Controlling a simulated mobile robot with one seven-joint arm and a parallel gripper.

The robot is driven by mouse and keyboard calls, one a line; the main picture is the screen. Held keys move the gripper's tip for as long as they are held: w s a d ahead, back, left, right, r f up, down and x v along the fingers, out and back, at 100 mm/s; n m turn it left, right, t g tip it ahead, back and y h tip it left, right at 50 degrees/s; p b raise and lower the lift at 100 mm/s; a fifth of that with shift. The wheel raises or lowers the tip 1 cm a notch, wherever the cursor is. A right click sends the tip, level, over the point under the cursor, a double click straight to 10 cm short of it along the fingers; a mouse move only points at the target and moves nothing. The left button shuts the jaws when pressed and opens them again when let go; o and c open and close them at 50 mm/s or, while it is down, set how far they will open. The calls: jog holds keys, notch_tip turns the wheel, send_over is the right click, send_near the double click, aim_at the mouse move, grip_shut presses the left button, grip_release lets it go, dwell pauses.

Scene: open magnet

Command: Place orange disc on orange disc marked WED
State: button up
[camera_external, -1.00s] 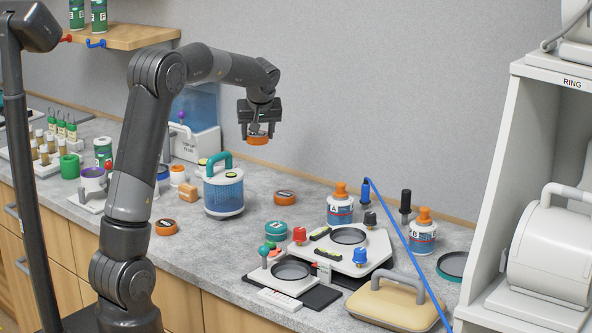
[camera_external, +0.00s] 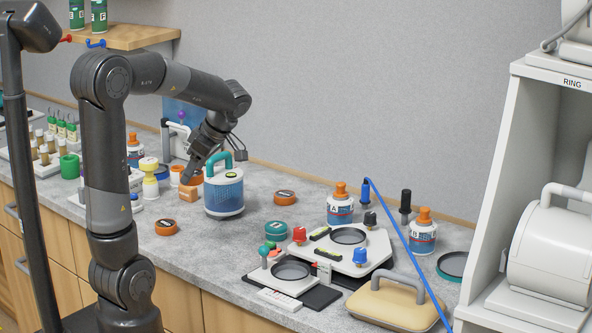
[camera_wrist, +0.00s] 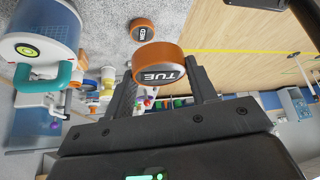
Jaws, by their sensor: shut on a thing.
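My gripper (camera_external: 190,172) is shut on an orange disc marked TUE (camera_wrist: 158,64), held between the fingertips (camera_wrist: 160,80) in the wrist view. In the external view the gripper is tilted, left of the teal-handled blue jar, and the held disc is hard to make out. Another orange disc (camera_wrist: 143,29) lies on the counter beyond the held one; its small label looks like WED, turned around. It appears to be the front orange disc (camera_external: 166,227) in the external view. A third orange disc (camera_external: 285,197) lies right of the jar, its label unreadable.
The blue jar (camera_external: 223,194) stands close to my gripper and shows at the left of the wrist view (camera_wrist: 45,35). The counter in front of the jar (camera_external: 215,250) is clear.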

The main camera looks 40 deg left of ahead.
jog(key=f, duration=0.2)
jog(key=a+f, duration=0.1)
jog(key=f, duration=0.1)
jog(key=shift+f, duration=0.1)
send_over(161, 222)
jog(key=d, duration=0.2)
jog(key=f, duration=0.6)
jog(key=shift+w+f, duration=0.3)
jog(key=shift+w, duration=0.05)
jog(key=shift+f, duration=1.9)
jog(key=shift+f, duration=0.15)
jog(key=o, duration=1)
